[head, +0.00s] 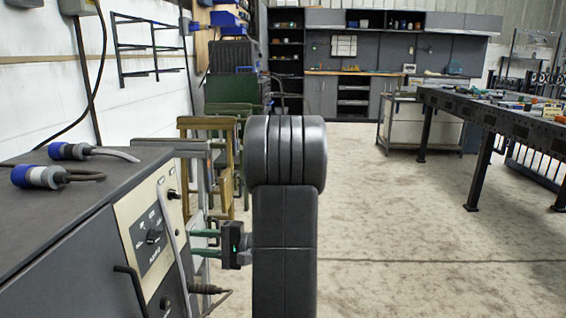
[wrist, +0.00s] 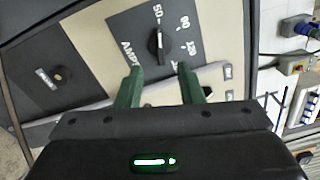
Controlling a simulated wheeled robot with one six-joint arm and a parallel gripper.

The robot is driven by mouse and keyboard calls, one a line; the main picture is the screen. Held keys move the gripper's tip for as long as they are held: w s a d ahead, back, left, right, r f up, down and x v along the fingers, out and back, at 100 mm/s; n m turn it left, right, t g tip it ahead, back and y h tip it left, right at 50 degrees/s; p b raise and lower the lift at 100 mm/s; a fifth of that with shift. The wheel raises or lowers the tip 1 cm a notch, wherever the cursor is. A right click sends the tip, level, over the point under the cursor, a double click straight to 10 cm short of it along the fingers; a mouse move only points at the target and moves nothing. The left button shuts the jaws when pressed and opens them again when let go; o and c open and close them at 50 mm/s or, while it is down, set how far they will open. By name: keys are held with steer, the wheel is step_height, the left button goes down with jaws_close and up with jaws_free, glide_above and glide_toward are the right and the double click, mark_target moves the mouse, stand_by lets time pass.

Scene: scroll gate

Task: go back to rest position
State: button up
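My gripper (head: 200,243) is at the left in the head view, beside the front panel of a grey machine (head: 62,262). Its two green fingers point left towards the panel. In the wrist view my gripper (wrist: 160,75) has its fingers spread apart with nothing held between them. Beyond the fingertips are a black dial knob (wrist: 158,45) with numbers and the word AMPS. A pale grey bar (wrist: 219,80) crosses the panel behind the fingers; I cannot tell whether they touch it. The bar also shows in the head view (head: 172,240).
Two blue-capped plugs (head: 45,177) lie on the machine's top. Wooden chairs (head: 222,150) stand behind my arm. A long dark workbench (head: 470,105) with tools is at the right. The concrete floor (head: 420,240) in the middle and right is clear.

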mark_target(158, 237)
steer(key=a+b, duration=0.1)
steer(key=a, duration=0.6)
steer(key=a+b, duration=0.1)
steer(key=a, duration=0.2)
steer(key=shift+w+a+r+b, duration=0.15)
steer(key=shift+w+a+b, duration=0.2)
steer(key=shift+w, duration=0.05)
steer(key=shift+d+r+m+p, duration=0.2)
steer(key=shift+m+p, duration=0.4)
steer(key=shift+p, duration=0.45)
steer(key=shift+w+m+p, duration=0.1)
steer(key=shift+m+p, duration=0.8)
steer(key=shift+p, duration=0.35)
steer(key=m+p, duration=0.2)
steer(key=p, duration=0.1)
steer(key=shift+m, duration=0.4)
steer(key=shift+w, duration=0.1)
steer(key=shift+p, duration=0.3)
